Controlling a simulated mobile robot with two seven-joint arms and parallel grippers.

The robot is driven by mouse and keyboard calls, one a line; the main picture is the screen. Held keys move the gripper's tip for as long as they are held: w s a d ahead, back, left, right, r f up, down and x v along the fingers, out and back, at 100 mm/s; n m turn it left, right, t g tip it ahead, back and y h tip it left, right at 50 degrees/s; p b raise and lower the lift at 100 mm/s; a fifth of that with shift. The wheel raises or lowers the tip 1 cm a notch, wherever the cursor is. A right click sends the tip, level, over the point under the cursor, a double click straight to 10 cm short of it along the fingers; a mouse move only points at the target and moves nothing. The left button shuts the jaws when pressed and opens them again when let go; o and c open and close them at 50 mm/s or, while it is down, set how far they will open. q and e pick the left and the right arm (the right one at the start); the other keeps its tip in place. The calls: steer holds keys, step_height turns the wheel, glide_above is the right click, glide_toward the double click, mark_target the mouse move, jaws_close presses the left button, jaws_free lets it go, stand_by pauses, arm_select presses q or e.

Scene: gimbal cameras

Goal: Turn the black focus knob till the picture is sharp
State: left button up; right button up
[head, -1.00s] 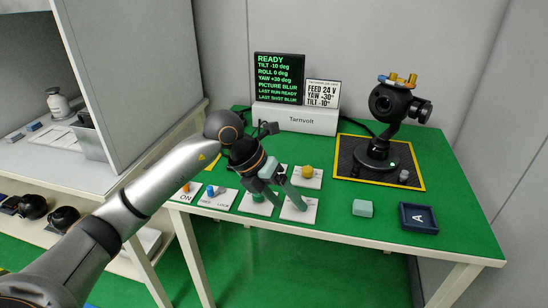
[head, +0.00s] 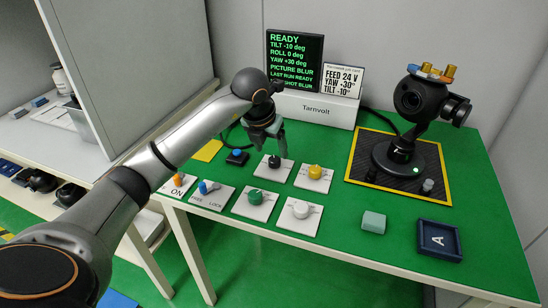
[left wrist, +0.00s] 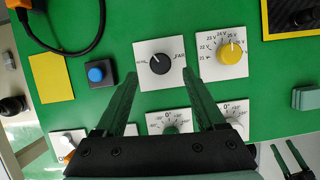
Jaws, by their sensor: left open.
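The black focus knob (head: 273,162) sits on a white plate; in the left wrist view the knob (left wrist: 160,63) has a scale with FAR on its right. My left gripper (head: 268,150) is open and empty above the plate, pointing down. In the left wrist view its fingertips (left wrist: 162,78) stand apart, to either side of the knob's near edge, not gripping it. The screen (head: 294,60) reads READY and PICTURE BLUR. The gimbal camera (head: 415,98) stands on a black mat at the right. My right gripper (left wrist: 289,157) shows only in the left wrist view, with its fingers apart.
Close by are a yellow knob (head: 315,172), a green knob (head: 255,196), a white knob (head: 301,209), a blue button (head: 237,156) and two switches. A pale green block (head: 373,222) and a dark blue tray (head: 424,247) lie at the front right. A cable runs behind the button.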

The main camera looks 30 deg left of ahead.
mark_target(274, 159)
arm_select(q)
steer(key=shift+x, duration=2.4)
jaws_close()
